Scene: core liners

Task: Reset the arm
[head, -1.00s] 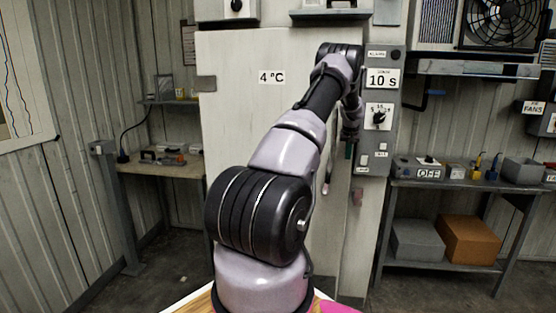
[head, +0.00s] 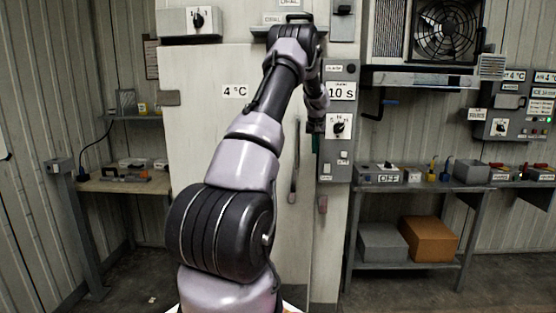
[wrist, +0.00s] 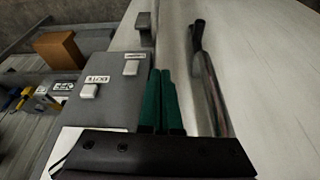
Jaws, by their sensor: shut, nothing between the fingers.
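My arm reaches up and forward in the head view, toward the pale cold-room door marked 4 °C (head: 205,135). My gripper shows in the wrist view (wrist: 161,75) as two green fingers, close together and with nothing between them. In the head view the green fingers (head: 315,143) show small, pointing down between the door and the grey control panel. The door's long upright handle (head: 295,165) is just left of the fingers. It also shows in the wrist view (wrist: 208,80), to the right of the fingers and apart from them.
The grey panel (head: 337,165) with a 10 s label and dial is close to the right of my gripper. A right-hand shelf (head: 400,266) holds a grey box and an orange-brown box (head: 430,238). A small bench (head: 100,185) stands at left. Grey floor is open around these.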

